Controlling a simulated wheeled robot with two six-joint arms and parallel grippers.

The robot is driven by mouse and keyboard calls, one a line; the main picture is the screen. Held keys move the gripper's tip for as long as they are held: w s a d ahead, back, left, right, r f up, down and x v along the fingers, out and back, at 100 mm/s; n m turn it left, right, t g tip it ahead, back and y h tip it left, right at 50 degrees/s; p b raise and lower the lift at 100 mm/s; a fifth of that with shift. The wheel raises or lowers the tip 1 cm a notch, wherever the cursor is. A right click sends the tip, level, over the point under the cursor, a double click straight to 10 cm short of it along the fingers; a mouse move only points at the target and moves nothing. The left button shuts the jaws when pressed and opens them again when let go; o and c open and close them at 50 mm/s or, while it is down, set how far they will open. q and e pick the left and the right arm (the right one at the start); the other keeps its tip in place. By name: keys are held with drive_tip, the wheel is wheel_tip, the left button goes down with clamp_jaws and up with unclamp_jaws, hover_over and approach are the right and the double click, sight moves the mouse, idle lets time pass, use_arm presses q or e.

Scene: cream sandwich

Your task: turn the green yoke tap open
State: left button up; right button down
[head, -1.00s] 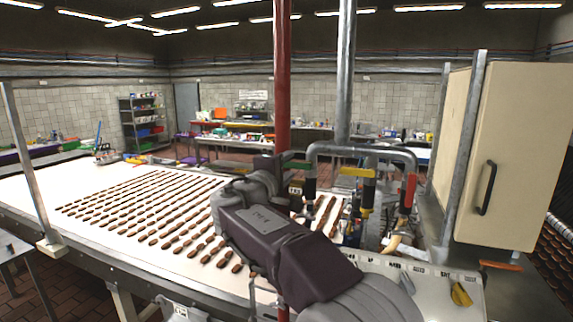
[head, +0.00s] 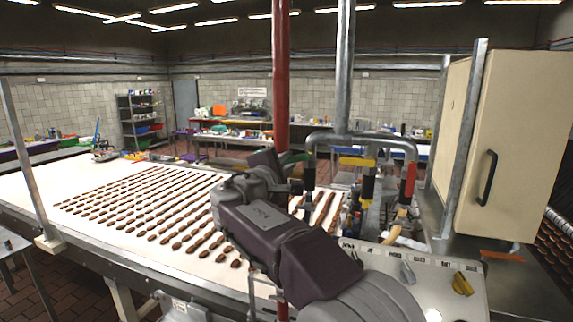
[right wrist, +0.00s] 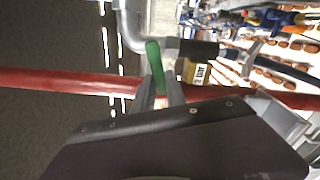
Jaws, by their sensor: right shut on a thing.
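The green yoke tap handle (head: 295,158) sits on the left end of the grey pipe, above a dark valve body (head: 309,175). In the right wrist view the green handle (right wrist: 154,62) stands between the two fingers of my right gripper (right wrist: 160,92), its free end sticking out past them. My right gripper is shut on the handle. In the head view my right arm comes from the lower right, and its wrist partly hides the gripper (head: 284,168). My left gripper is not in view.
A red post (head: 281,80) stands right behind my right gripper. A long table (head: 110,215) with rows of brown bars lies at left. A cream cabinet (head: 525,150) stands at right.

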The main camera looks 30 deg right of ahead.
sight(309, 174)
drive_tip(key=shift+s+d+f+n+b, duration=0.2)
drive_tip(key=shift+s+d+f+n, duration=0.35)
drive_tip(key=shift+n, duration=1.8)
drive_tip(key=shift+s+d+f+n+b, duration=0.2)
drive_tip(key=shift+s+d+f+n, duration=0.4)
drive_tip(key=shift+n, duration=1.8)
drive_tip(key=shift+s+d+f+n+b, duration=0.25)
drive_tip(key=shift+s+f+n, duration=0.4)
drive_tip(key=shift+n, duration=1.7)
drive_tip(key=shift+w+f, duration=0.2)
drive_tip(key=c, duration=1.4)
unclamp_jaws()
drive_tip(key=shift+d, duration=0.1)
drive_tip(key=shift+o, duration=0.2)
drive_tip(key=shift+w+d, duration=0.15)
drive_tip(key=shift+r, duration=0.1)
